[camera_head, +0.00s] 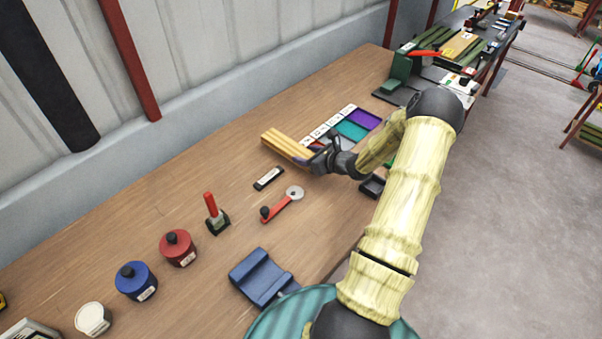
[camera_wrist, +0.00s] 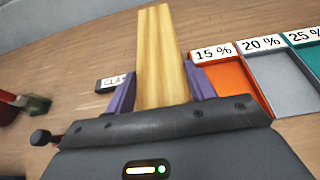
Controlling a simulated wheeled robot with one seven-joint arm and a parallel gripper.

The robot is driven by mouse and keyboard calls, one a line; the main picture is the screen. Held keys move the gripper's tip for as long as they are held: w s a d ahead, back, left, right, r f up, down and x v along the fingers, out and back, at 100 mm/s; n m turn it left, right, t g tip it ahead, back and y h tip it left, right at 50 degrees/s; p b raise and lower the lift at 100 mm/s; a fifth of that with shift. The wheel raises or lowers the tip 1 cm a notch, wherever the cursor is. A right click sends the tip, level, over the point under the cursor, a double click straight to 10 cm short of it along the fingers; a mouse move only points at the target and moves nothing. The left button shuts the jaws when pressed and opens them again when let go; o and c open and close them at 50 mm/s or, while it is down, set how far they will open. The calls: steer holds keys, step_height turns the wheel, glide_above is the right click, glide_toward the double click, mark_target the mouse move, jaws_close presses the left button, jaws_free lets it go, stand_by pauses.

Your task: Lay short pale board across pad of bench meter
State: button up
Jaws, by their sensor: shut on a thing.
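My gripper (camera_head: 322,158) is shut on a short pale board (camera_head: 285,145) and holds it over the wooden bench. In the wrist view the board (camera_wrist: 160,60) sticks out ahead between the two purple fingers of my gripper (camera_wrist: 160,92). Its near end is hidden by the gripper body. I cannot tell for sure which item is the bench meter. A small dark device with a white label (camera_head: 268,179) lies on the bench to the left of the board, and it shows partly in the wrist view (camera_wrist: 113,83).
A row of coloured trays labelled with percentages, including a purple one (camera_head: 366,120), lies beyond my gripper. A red-handled tool (camera_head: 283,204), a red-handled stamp (camera_head: 214,214), red and blue pots (camera_head: 177,247) and a blue cradle (camera_head: 262,277) stand nearer. Bare bench lies left of the board.

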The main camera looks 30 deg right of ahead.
mark_target(307, 174)
steer(key=shift+f, duration=0.25)
steer(key=shift+f+b, duration=1.45)
steer(key=shift+f, duration=1)
steer(key=shift+f, duration=0.15)
steer(key=o, duration=1.1)
steer(key=shift+w, duration=0.1)
steer(key=shift+d, duration=0.15)
steer(key=shift+s+r, duration=0.25)
steer(key=shift+s, duration=0.05)
steer(key=p+v, duration=0.4)
steer(key=v, duration=0.6)
steer(key=shift+s+r, duration=0.2)
steer(key=shift+s, duration=0.05)
steer(key=shift+s+d+r, duration=0.1)
steer(key=shift+s+d, duration=0.05)
steer(key=shift+s, duration=0.35)
